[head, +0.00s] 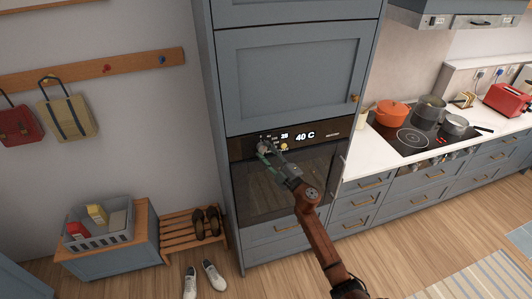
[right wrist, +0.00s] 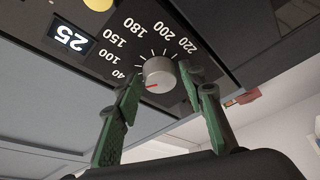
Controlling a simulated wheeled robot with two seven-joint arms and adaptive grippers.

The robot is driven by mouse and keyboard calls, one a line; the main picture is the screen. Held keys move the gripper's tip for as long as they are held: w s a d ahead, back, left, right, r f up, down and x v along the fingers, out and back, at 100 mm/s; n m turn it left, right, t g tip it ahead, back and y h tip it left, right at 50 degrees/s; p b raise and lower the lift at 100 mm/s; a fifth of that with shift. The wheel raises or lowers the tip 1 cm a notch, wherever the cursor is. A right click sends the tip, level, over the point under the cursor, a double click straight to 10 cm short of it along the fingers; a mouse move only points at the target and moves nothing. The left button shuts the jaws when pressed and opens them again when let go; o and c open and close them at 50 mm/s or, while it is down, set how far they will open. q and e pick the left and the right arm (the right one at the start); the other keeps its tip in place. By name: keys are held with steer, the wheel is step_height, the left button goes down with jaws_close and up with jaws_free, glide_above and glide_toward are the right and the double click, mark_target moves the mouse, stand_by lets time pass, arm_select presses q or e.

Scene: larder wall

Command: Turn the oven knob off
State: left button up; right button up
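The oven knob (right wrist: 159,72) is a round grey knob with a red mark pointing toward the 40 on its printed dial. In the head view the knob (head: 265,145) is on the left of the dark oven panel, partly hidden by my gripper. The panel display (head: 305,135) reads 40 C. My right gripper (head: 267,152) is at the knob; in the right wrist view its green fingers (right wrist: 160,80) stand open, one on each side of the knob. A small gap shows at the left finger; whether the right one touches is unclear. My left gripper is out of view.
The oven (head: 280,185) is built into a tall blue cabinet, with a handle on its glass door. A hob (head: 412,138) with pots is at the right; a shoe rack (head: 190,230) is at the left.

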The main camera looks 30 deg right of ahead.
steer(key=c, duration=0.8)
steer(key=n+p, duration=0.2)
steer(key=p, duration=0.1)
steer(key=shift+r+n+g, duration=0.3)
steer(key=shift+g, duration=0.1)
steer(key=n+g+p, duration=0.1)
steer(key=n+p, duration=0.2)
steer(key=shift+d+y, duration=0.1)
steer(key=shift+y, duration=0.2)
steer(key=shift+n+p, duration=0.3)
steer(key=shift+p, duration=0.15)
steer(key=shift+f, duration=0.1)
steer(key=o, duration=1.1)
